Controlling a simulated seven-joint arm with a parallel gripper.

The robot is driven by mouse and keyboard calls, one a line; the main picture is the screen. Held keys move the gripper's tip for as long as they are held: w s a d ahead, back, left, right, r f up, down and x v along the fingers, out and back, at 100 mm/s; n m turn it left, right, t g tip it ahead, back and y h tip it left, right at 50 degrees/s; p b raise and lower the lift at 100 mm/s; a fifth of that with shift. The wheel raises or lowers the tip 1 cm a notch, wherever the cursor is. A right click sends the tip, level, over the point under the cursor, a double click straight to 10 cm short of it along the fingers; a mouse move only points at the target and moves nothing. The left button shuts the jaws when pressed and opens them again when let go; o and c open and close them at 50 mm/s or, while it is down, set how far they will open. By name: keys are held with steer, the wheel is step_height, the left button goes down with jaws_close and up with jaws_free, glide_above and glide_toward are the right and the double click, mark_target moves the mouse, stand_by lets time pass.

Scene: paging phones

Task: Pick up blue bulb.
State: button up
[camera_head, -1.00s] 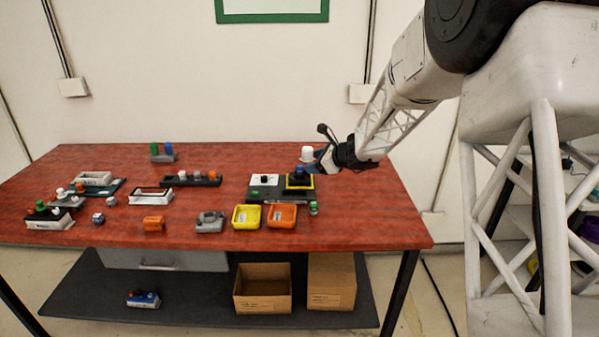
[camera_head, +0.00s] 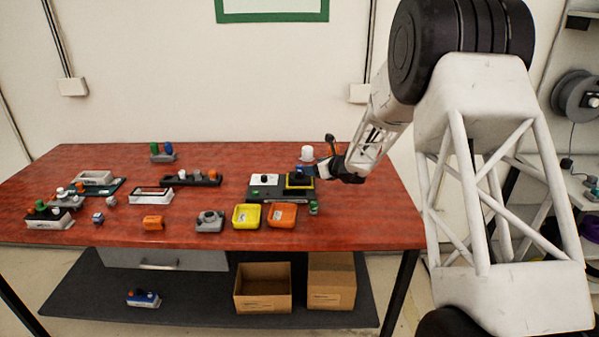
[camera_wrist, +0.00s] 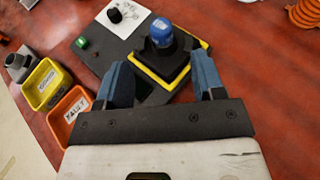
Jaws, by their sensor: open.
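A blue bulb (camera_wrist: 162,33) stands upright on a black base with a yellow square border (camera_wrist: 203,47) in the wrist view. My gripper (camera_wrist: 160,68) is open and empty, with its blue fingers on either side of the base's near part. The bulb lies beyond the fingertips, between their lines and apart from them. In the head view my gripper (camera_head: 318,170) is close to the black base (camera_head: 299,182), and the bulb there is hard to make out. Another blue bulb (camera_head: 168,148) stands beside a green one on a grey holder at the back.
A yellow tray (camera_head: 246,216) and an orange tray (camera_head: 282,215) lie at the table's front. A white cylinder (camera_head: 307,153) stands behind the gripper. A panel with a black knob (camera_wrist: 115,15) and a green bulb (camera_wrist: 83,43) share the grey board.

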mark_target(302, 167)
steer(key=shift+x, duration=1.25)
steer(key=shift+f, duration=0.1)
steer(key=shift+x, duration=2.55)
steer(key=c, duration=1.1)
steer(key=shift+o, duration=0.2)
